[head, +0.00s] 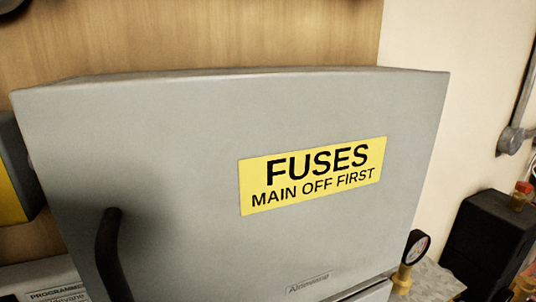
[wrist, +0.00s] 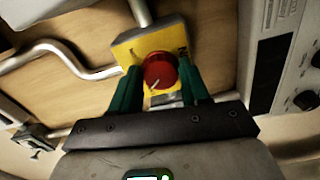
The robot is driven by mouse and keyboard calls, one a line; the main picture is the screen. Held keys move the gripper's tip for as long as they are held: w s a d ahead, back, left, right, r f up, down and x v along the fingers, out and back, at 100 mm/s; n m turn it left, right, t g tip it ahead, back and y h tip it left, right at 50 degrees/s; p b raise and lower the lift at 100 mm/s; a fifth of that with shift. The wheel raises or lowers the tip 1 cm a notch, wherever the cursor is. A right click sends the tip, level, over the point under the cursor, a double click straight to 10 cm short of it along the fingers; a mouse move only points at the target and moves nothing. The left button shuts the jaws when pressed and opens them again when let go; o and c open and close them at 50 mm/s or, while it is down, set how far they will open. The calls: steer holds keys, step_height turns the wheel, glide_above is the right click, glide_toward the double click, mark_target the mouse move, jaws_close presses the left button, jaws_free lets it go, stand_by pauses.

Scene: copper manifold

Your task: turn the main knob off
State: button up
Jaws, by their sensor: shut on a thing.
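The red round knob (wrist: 160,70) sits on a yellow plate (wrist: 126,50) in the wrist view. A pale pointer line on the knob points toward the lower left of that picture. Dark marks stand on the plate to either side of the knob, too small to read surely. My gripper (wrist: 160,80) has its two green fingers on the left and right sides of the knob, shut on it. In the head view the knob and my gripper do not show; part of a yellow-faced box (head: 14,185) shows at the left edge.
A large grey fuse cabinet (head: 190,130) labelled "FUSES MAIN OFF FIRST" fills the head view; its black handle (head: 108,255) sticks out. In the wrist view, a grey unit with dark knobs (wrist: 285,65) stands at right and a bent pipe (wrist: 65,55) runs at left.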

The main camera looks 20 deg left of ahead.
steer(key=shift+n, duration=0.7)
steer(key=shift+s+a+n, duration=0.1)
steer(key=shift+n, duration=0.2)
steer(key=o, duration=1)
steer(key=shift+o, duration=0.2)
steer(key=b+v, duration=0.2)
steer(key=v, duration=0.8)
steer(key=shift+s+d, duration=0.25)
steer(key=shift+d, duration=0.05)
